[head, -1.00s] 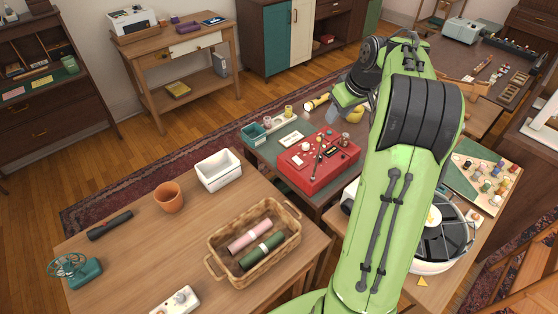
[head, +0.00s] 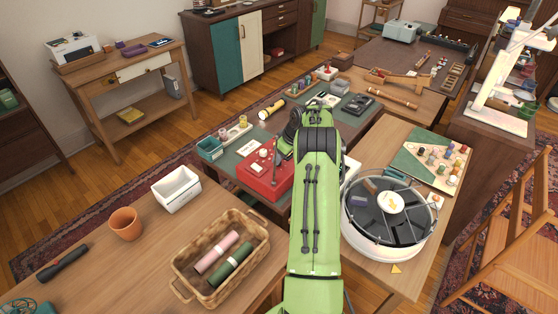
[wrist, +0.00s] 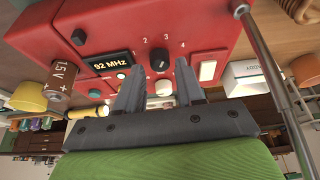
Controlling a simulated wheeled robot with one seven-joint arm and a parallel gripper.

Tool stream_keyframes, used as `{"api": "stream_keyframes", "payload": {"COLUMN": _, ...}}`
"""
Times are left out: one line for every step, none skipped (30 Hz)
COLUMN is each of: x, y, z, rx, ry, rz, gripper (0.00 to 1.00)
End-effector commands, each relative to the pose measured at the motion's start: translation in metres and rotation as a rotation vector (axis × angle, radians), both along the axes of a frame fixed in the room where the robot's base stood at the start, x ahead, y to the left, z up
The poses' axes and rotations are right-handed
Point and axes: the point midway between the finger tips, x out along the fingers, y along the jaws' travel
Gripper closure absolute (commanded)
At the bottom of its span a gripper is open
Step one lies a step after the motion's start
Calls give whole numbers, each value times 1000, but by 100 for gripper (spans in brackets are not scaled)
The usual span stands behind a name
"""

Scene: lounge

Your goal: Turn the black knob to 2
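The red radio-like box (head: 262,182) stands on the green-topped table in the head view, partly behind my arm. In the wrist view its red front panel (wrist: 215,35) fills the upper middle. The small black knob (wrist: 159,59) has a white mark, and the figures 2, 3 and 4 are printed above it. I cannot tell which figure the mark points to. My gripper (wrist: 160,68) is open, its two dark fingers on either side of the knob in the picture. I cannot tell whether they touch it.
A lit 92 MHz display (wrist: 109,64) and a white switch (wrist: 207,71) flank the knob. A metal rod (wrist: 275,80) stands on the right. A battery (wrist: 61,78) and a yellow flashlight (wrist: 88,112) are at left. A round divided tray (head: 350,225) stands right of my arm.

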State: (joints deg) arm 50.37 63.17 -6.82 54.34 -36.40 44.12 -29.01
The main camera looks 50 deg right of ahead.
Motion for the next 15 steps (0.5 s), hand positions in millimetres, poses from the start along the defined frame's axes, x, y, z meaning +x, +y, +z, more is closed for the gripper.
{"api": "stream_keyframes", "payload": {"x": 3, "y": 1, "z": -8, "rx": 1, "ry": 0, "rz": 1, "gripper": 62}}
{"api": "stream_keyframes", "payload": {"x": 5, "y": 1, "z": -12, "rx": 1, "ry": 0, "rz": 1, "gripper": 62}}
{"api": "stream_keyframes", "payload": {"x": 7, "y": 1, "z": -15, "rx": 1, "ry": 0, "rz": 1, "gripper": 62}}
{"api": "stream_keyframes", "payload": {"x": 7, "y": 1, "z": -17, "rx": 0, "ry": -1, "rz": 1, "gripper": 62}}
{"api": "stream_keyframes", "payload": {"x": 8, "y": 1, "z": -18, "rx": -1, "ry": -1, "rz": 1, "gripper": 62}}
{"api": "stream_keyframes", "payload": {"x": 9, "y": 1, "z": -19, "rx": -1, "ry": -1, "rz": 0, "gripper": 62}}
{"api": "stream_keyframes", "payload": {"x": 9, "y": 1, "z": -19, "rx": -1, "ry": -1, "rz": 0, "gripper": 62}}
{"api": "stream_keyframes", "payload": {"x": 9, "y": 1, "z": -20, "rx": -1, "ry": -1, "rz": 0, "gripper": 62}}
{"api": "stream_keyframes", "payload": {"x": 9, "y": 1, "z": -19, "rx": -1, "ry": -1, "rz": 0, "gripper": 62}}
{"api": "stream_keyframes", "payload": {"x": 9, "y": 1, "z": -19, "rx": -1, "ry": -1, "rz": 0, "gripper": 62}}
{"api": "stream_keyframes", "payload": {"x": 9, "y": 1, "z": -19, "rx": -1, "ry": -1, "rz": 0, "gripper": 62}}
{"api": "stream_keyframes", "payload": {"x": 9, "y": 1, "z": -19, "rx": -1, "ry": -1, "rz": 0, "gripper": 62}}
{"api": "stream_keyframes", "payload": {"x": 9, "y": 1, "z": -19, "rx": -1, "ry": -1, "rz": 0, "gripper": 64}}
{"api": "stream_keyframes", "payload": {"x": 9, "y": 1, "z": -19, "rx": -1, "ry": -1, "rz": 0, "gripper": 68}}
{"api": "stream_keyframes", "payload": {"x": 9, "y": 1, "z": -19, "rx": -1, "ry": -1, "rz": 0, "gripper": 75}}
